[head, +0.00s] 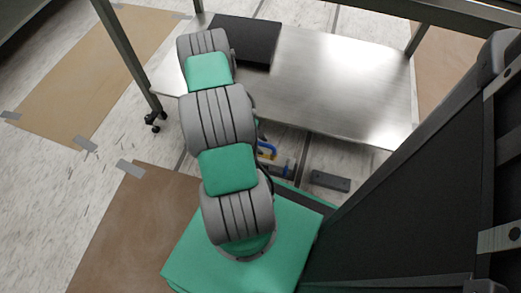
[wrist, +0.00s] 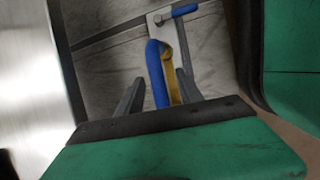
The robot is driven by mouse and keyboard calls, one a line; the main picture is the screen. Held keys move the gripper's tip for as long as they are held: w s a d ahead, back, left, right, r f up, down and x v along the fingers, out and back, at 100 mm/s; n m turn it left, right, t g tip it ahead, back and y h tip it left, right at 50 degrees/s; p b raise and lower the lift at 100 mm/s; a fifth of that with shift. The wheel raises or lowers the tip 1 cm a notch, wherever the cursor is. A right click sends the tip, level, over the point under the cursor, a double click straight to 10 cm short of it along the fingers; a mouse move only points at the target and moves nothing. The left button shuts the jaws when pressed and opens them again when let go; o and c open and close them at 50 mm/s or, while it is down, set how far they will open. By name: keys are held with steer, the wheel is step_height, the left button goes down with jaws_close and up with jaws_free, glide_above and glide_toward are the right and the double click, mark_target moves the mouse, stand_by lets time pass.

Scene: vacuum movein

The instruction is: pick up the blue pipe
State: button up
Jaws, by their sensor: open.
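The blue pipe (wrist: 156,76) shows in the wrist view as a curved blue tube with a bend at its top. My gripper (wrist: 160,77) is open, with one grey finger on each side of the pipe. A yellow curved piece (wrist: 173,82) runs close along the pipe's right side, also between the fingers. I cannot tell whether either finger touches anything. In the head view a small part of the blue pipe (head: 267,147) shows beside my arm, which hides the gripper.
A grey metal bracket (wrist: 158,24) with a blue handle (wrist: 185,10) lies just beyond the pipe. A steel shelf (head: 340,85) with a dark flat panel (head: 245,42) is close by. A dark block (head: 330,181) lies to the right of the pipe.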

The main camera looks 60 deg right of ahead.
steer(key=shift+r, duration=0.1)
steer(key=shift+w, duration=0.1)
jaws_close()
stand_by(0.4)
